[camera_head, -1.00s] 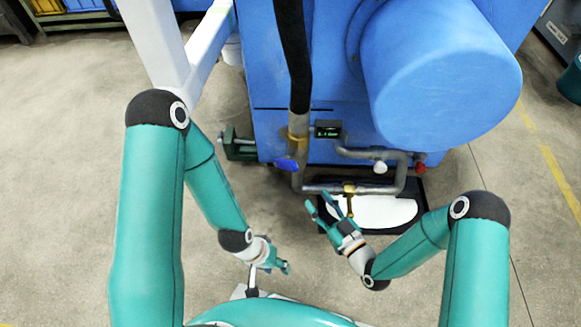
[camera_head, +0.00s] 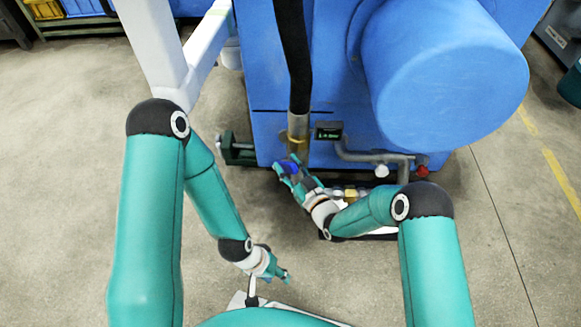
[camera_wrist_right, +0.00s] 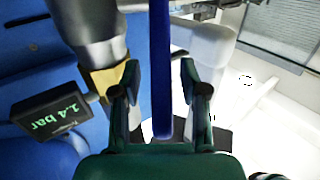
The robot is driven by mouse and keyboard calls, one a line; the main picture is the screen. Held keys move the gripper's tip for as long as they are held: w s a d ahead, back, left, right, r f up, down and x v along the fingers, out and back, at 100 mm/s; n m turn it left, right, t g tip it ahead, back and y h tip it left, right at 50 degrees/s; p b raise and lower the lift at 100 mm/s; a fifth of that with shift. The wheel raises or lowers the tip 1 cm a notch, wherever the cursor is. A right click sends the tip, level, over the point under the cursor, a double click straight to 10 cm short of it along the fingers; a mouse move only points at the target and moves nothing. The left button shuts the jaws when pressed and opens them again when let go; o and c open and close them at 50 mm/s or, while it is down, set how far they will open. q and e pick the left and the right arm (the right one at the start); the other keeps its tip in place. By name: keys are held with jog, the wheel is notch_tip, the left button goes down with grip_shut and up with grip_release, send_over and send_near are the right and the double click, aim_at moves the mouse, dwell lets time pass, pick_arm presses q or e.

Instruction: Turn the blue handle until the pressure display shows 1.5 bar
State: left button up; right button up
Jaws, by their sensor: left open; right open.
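The blue handle (camera_wrist_right: 161,70) stands between the two fingers of my right gripper (camera_wrist_right: 159,68) in the right wrist view, with a visible gap on each side. In the head view my right gripper (camera_head: 287,170) is at the blue handle (camera_head: 291,166) and partly covers it. The pressure display (camera_wrist_right: 50,118) reads 1.4 bar in green in the right wrist view. It also shows in the head view (camera_head: 328,131), too small to read clearly. My left gripper (camera_head: 282,277) is open and empty, low over the floor, well away from the handle.
The blue machine (camera_head: 275,130) fills the top middle. A grey pipe (camera_head: 370,157) with a white knob (camera_head: 381,171) and a red knob (camera_head: 422,171) runs right of the display. A green vise-like part (camera_head: 238,150) sits left. The floor at left is clear.

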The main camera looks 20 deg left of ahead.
grip_shut()
jog(key=shift+d, duration=0.1)
dwell(0.3)
